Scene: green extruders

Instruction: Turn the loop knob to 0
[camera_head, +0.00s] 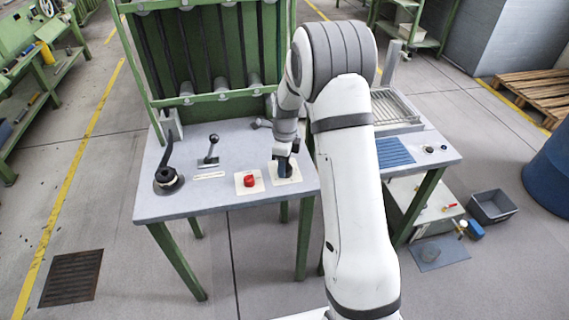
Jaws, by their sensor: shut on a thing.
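My gripper (284,168) points down over a pale square plate (293,179) on the grey table, right of the red button. It is shut on a dark knob on that plate, which I take to be the loop knob. The fingers and wrist mostly hide the knob, so its pointer and the 0 mark cannot be made out.
A red button (249,180) sits close to the left of my gripper. Further left stand a lever with a black ball (211,150) and a tall black handle (168,170). A green frame (215,95) rises behind. A grey bin (492,207) is on the floor at right.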

